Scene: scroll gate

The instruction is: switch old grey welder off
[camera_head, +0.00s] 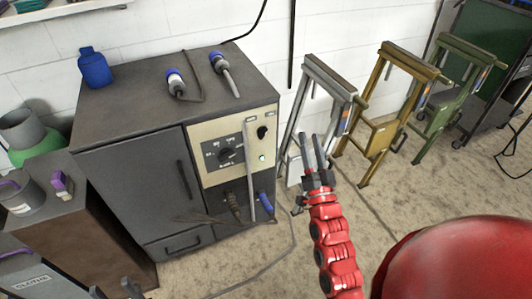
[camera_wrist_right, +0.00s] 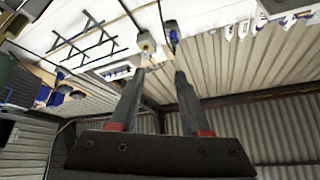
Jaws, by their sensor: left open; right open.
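The old grey welder (camera_head: 130,175) is a dark grey cabinet at the left centre of the head view. My left gripper (camera_head: 113,291) is open at the bottom left edge, mostly cut off.
Grey (camera_head: 324,78), yellow (camera_head: 387,100) and green (camera_head: 444,100) frames stand to the right. A brown cabinet (camera_head: 95,225) stands left. Floor in front is open.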

